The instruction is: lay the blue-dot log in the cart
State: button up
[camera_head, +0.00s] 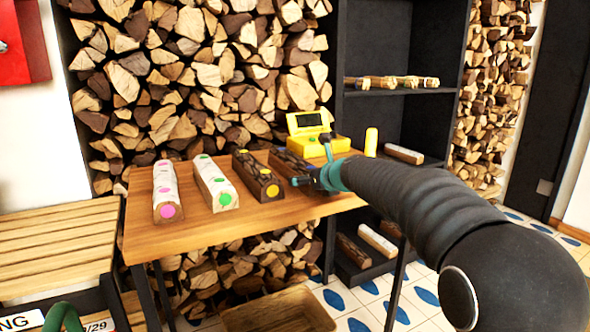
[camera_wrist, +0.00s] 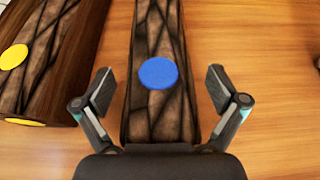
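The blue-dot log (camera_wrist: 158,115) is dark-barked and lies lengthwise in the wrist view, with a round blue dot on top. My gripper (camera_wrist: 160,88) is open, one finger on each side of the log with a visible gap on both sides. In the head view the log (camera_head: 288,161) lies on the wooden table (camera_head: 215,234), partly hidden by my gripper (camera_head: 308,181). I cannot clearly make out which thing is the cart; a wooden open-topped box (camera_head: 277,312) sits low in front of the table.
Left of it on the table lie a yellow-dot log (camera_head: 256,176), a green-dot log (camera_head: 214,182) and a pink-dot log (camera_head: 166,190). A yellow device (camera_head: 311,130) stands at the table's back. A slatted bench (camera_head: 55,245) is at left; dark shelves (camera_head: 400,110) stand behind.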

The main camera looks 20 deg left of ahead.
grip_shut()
jog(key=shift+r, duration=0.1)
